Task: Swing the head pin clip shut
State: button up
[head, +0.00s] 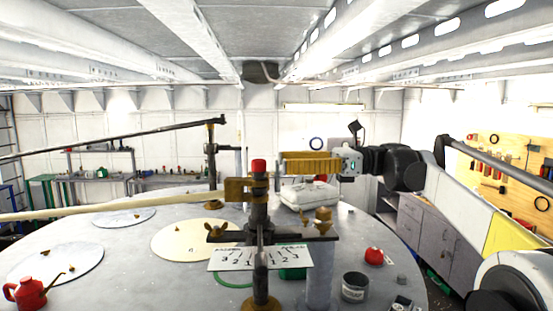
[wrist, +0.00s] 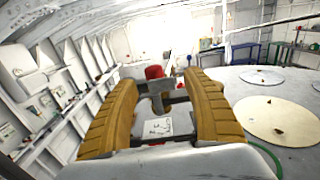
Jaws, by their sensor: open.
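A dark upright post (head: 259,212) with a red cap (head: 259,165) stands on the round table in the head view. A brass fitting (head: 237,190) sits near its top, where the end of a pale pole (head: 120,206) meets it. I cannot tell which part is the clip or how far open it is. My gripper (head: 285,162) is just right of the red cap, with its yellow-brown fingers pointing left. In the wrist view my gripper (wrist: 162,80) is open, with the red cap (wrist: 154,72) and dark metal showing between its fingers. Nothing is held.
A numbered white scale plate (head: 261,257) is fixed low on the post. A brass-topped cylinder (head: 321,250), a dark cup (head: 355,287) and a red round object (head: 374,256) stand to the right. A red oil can (head: 27,292) is at the left. A second post (head: 211,165) stands behind.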

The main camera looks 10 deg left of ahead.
jog(key=shift+x, duration=1.25)
jog(key=c, duration=1.2)
